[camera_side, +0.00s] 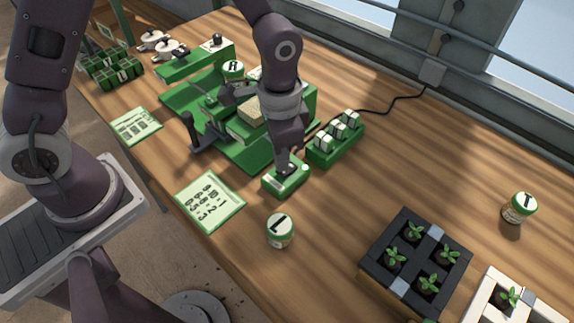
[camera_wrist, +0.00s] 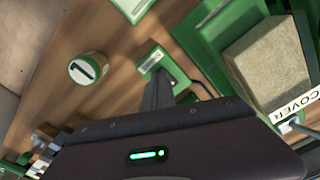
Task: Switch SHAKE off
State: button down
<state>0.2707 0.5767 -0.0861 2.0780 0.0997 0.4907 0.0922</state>
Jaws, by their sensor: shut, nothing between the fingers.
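A small green box with a pale top (camera_side: 287,178) stands on the wooden bench below my gripper. I take it for the SHAKE switch, but its label is too small to read. It also shows in the wrist view (camera_wrist: 151,57), with a white label strip on top. My gripper (camera_side: 288,163) points down, shut and empty, with its fingertips at or just above the box top. In the wrist view my gripper (camera_wrist: 158,80) covers part of the box. Whether it touches, and how the switch is set, I cannot tell.
A jar marked L (camera_side: 280,231) and a number card (camera_side: 209,201) stand close by. A green rack (camera_side: 335,146) is to the right. A black seedling tray (camera_side: 372,258) stands front right.

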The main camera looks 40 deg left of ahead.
jog(key=shift+f, duration=0.95)
dwell(0.6)
jog(key=shift+r, duration=3.55)
jog(key=s+a+r+n+t, duration=0.2)
jog(key=s+a+r, duration=0.3)
jog(key=s+r, duration=0.3)
jog(key=s+a+r+n+t, duration=0.3)
jog(key=s+a+r+n, duration=0.1)
jog(key=s+a+r, duration=0.2)
jog(key=shift+s+r+t, duration=0.3)
jog(key=shift+s+r, duration=0.6)
jog(key=shift+s, duration=0.05)
